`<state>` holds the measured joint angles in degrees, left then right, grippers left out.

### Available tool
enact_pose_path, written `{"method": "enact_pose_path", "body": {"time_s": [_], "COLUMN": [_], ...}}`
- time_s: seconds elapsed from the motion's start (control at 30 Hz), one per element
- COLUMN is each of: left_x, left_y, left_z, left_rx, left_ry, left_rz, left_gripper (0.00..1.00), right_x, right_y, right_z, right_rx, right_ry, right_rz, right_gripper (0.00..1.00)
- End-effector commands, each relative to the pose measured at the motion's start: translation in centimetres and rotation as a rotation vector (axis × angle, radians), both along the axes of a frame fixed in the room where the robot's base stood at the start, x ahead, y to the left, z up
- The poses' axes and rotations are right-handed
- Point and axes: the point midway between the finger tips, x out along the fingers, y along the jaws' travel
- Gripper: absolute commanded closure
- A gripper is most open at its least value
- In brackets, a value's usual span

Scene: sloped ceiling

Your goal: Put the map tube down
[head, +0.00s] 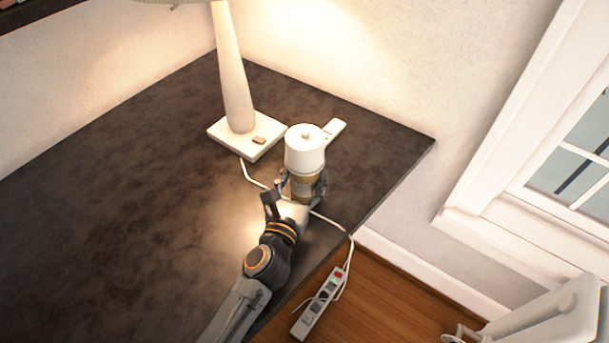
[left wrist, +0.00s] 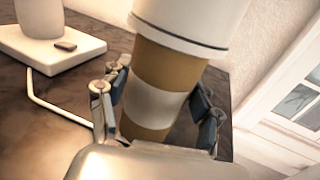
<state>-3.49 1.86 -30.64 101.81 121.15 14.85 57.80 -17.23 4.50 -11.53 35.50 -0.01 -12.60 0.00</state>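The map tube is a tan cylinder with a pale band and a wide white cap (head: 305,150). It is near the table's right edge, beside the lamp base. In the left wrist view, the tube (left wrist: 153,104) tilts slightly and fills the middle. My left gripper (head: 303,187) has a finger on each side of the tube's lower part and is shut on it. The left wrist view shows both fingers (left wrist: 160,108) at the band. The tube's bottom end is hidden by the gripper, so I cannot tell whether it touches the table. My right gripper is not in view.
The dark table (head: 130,190) is mostly bare to the left. A white lamp (head: 236,85) stands close behind. A white flat object (head: 335,130) lies behind the tube. A white cord runs over the table edge toward a power strip (head: 321,303). A window (head: 575,170) is right.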

Motion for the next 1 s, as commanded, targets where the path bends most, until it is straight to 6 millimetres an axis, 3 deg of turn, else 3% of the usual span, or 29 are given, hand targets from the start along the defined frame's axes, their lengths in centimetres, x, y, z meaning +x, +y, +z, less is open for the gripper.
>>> {"method": "enact_pose_path", "body": {"time_s": [0.43, 1.0], "left_x": [0.0, -10.1], "left_y": [0.0, 3.3], "left_z": [0.7, 0.0], "left_rx": [0.0, 0.0], "left_ry": [0.0, 0.002], "left_rz": [0.0, 0.0], "left_gripper": [0.2, 0.2], "right_x": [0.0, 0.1], "right_y": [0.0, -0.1], "right_z": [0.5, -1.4], "right_rx": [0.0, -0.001], "right_ry": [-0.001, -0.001], "right_rz": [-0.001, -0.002], "right_gripper": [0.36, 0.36]}}
